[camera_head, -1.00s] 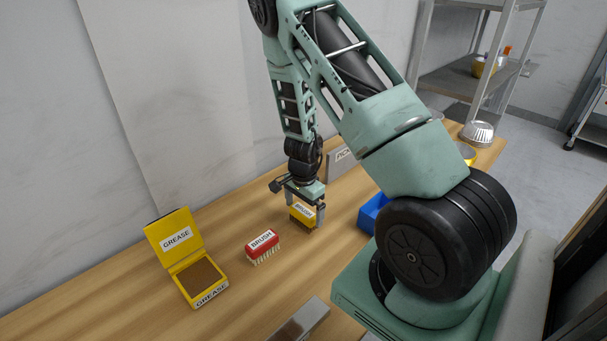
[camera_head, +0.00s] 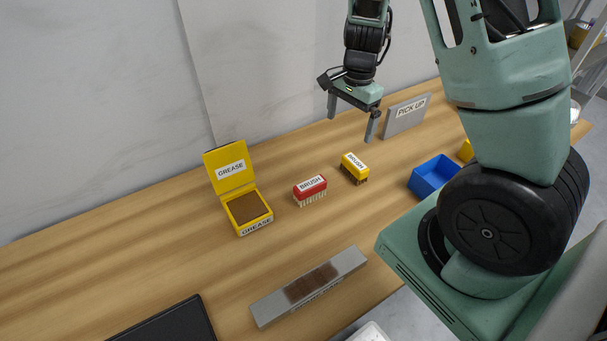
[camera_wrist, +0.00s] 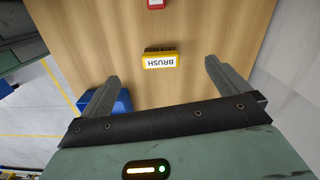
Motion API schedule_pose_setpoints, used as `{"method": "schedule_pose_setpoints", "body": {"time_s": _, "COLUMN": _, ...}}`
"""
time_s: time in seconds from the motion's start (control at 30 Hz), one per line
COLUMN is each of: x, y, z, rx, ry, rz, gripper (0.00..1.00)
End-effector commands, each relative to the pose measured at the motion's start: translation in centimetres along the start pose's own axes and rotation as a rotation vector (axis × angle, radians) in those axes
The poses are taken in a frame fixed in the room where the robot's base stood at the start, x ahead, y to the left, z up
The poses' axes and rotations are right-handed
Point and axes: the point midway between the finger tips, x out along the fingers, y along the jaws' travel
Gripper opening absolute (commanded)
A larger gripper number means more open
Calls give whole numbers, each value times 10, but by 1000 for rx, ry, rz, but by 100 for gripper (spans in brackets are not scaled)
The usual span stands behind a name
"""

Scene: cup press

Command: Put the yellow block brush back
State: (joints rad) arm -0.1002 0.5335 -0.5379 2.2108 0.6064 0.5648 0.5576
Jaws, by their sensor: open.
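The yellow block brush (camera_head: 354,168) stands bristles down on the wooden table, its label reading BRUSH. It is to the right of the red brush (camera_head: 311,189) and apart from it. In the wrist view the yellow brush (camera_wrist: 161,60) lies ahead of my fingers, with the red brush (camera_wrist: 156,4) cut off at the top edge. My gripper (camera_head: 352,122) is open and empty, raised above the table near the yellow brush. Its two fingers (camera_wrist: 160,80) show spread apart in the wrist view.
An open yellow grease box (camera_head: 232,182) stands left of the red brush. A grey block with a brown patch (camera_head: 264,309) lies in front. A blue bin (camera_head: 434,172) and a PICK UP sign (camera_head: 406,126) are to the right. Bare wood surrounds the brushes.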

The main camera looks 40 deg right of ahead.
Motion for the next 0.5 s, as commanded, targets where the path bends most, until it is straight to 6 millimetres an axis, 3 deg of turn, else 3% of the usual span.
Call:
{"method": "schedule_pose_setpoints", "body": {"time_s": 0.03, "x": -7, "y": -5, "z": 37, "rx": -130, "ry": -38, "rz": -8, "gripper": 100}}
{"method": "schedule_pose_setpoints", "body": {"time_s": 0.07, "x": -12, "y": -6, "z": 60, "rx": -223, "ry": -60, "rz": -12, "gripper": 100}}
{"method": "schedule_pose_setpoints", "body": {"time_s": 0.17, "x": -33, "y": 5, "z": 150, "rx": -618, "ry": -125, "rz": -27, "gripper": 100}}
{"method": "schedule_pose_setpoints", "body": {"time_s": 0.2, "x": -43, "y": 17, "z": 186, "rx": -802, "ry": -142, "rz": -32, "gripper": 100}}
{"method": "schedule_pose_setpoints", "body": {"time_s": 0.3, "x": -66, "y": 59, "z": 258, "rx": -1253, "ry": -148, "rz": -40, "gripper": 100}}
{"method": "schedule_pose_setpoints", "body": {"time_s": 0.4, "x": -82, "y": 104, "z": 300, "rx": -1636, "ry": -113, "rz": -36, "gripper": 100}}
{"method": "schedule_pose_setpoints", "body": {"time_s": 0.5, "x": -90, "y": 138, "z": 321, "rx": -1916, "ry": -62, "rz": -24, "gripper": 100}}
